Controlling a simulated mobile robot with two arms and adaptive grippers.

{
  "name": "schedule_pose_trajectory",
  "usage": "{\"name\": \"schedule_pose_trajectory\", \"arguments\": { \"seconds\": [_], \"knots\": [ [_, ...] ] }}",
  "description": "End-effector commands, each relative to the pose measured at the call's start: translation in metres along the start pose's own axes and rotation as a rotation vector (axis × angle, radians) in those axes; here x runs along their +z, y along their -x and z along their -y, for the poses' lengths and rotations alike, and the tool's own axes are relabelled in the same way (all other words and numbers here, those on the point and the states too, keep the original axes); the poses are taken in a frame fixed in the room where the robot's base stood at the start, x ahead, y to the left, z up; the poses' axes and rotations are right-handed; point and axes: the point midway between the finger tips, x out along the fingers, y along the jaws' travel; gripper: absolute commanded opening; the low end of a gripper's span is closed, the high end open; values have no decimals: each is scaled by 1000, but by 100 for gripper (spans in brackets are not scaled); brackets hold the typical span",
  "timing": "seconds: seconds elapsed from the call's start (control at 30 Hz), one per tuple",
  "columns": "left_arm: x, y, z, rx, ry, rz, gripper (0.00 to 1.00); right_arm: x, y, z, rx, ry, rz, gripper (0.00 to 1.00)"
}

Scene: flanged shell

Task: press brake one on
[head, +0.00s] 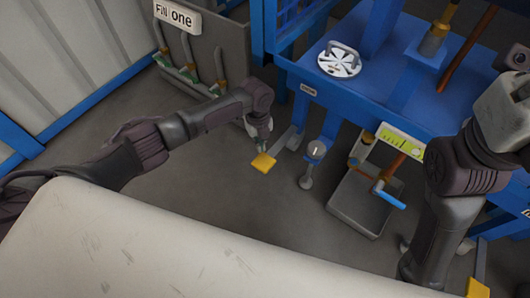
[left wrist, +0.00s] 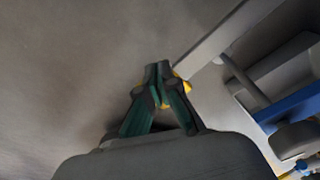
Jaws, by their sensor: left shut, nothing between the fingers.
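A yellow pedal pad (head: 263,163) sits low over the floor at the end of a grey lever by the blue machine's left front leg. I take it to be brake one; the small label above it is too small to read. My left gripper (head: 261,147) points down just above the pad, shut and empty. In the left wrist view the green and dark fingertips (left wrist: 158,75) meet and partly hide the yellow pad (left wrist: 183,94). I cannot tell whether they touch it. My right arm shows at the right, but its fingers are not visible.
The blue machine table (head: 345,90) carries a white slotted disc (head: 339,60). A grey tray (head: 362,205) with a blue-handled lever (head: 389,195) stands right of the pedal. Another yellow pad (head: 478,288) shows at bottom right. A "Fill one" panel (head: 200,50) stands behind my left arm.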

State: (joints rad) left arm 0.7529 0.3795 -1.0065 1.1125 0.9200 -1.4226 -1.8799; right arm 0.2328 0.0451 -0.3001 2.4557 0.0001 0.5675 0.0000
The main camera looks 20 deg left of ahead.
Motion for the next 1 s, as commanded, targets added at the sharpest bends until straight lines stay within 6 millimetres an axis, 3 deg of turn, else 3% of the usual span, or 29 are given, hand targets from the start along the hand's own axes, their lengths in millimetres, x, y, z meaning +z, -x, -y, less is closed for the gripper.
{"name": "schedule_pose_trajectory", "arguments": {
  "seconds": [0.5,1.0],
  "knots": [
    [1,68,0,0,0,0,0,0,1,0,2,0,2,40],
    [0,75,0,0,1,0,0,0,1,0,2,0,3,40]
  ]
}}
